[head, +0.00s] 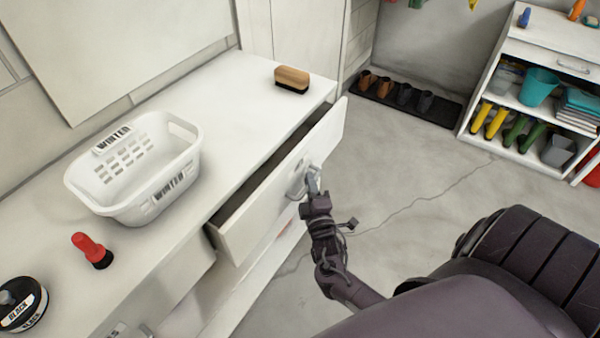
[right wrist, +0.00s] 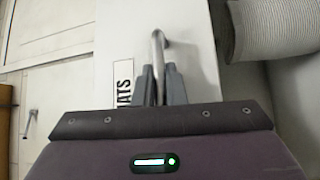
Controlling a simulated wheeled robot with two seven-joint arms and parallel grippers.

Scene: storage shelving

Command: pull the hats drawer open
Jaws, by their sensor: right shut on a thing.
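The hats drawer (head: 262,205) is a white drawer in the long white cabinet, and it stands partly open with a dark gap behind its front. Its front also shows in the right wrist view (right wrist: 196,55), with a label (right wrist: 123,85) whose visible letters read "ATS". My right gripper (head: 312,180) is at the drawer front, shut on the metal handle (right wrist: 158,45), whose bar runs between the two fingers. What lies inside the drawer is hidden by its front. My left gripper is not in view.
On the cabinet top (head: 225,85) are a white "WINTER" basket (head: 133,200), a wooden brush (head: 292,78), a red-and-black item (head: 90,248) and a black tin (head: 22,305). A shoe mat (head: 440,108) and white shelf (head: 510,50) stand beyond open floor.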

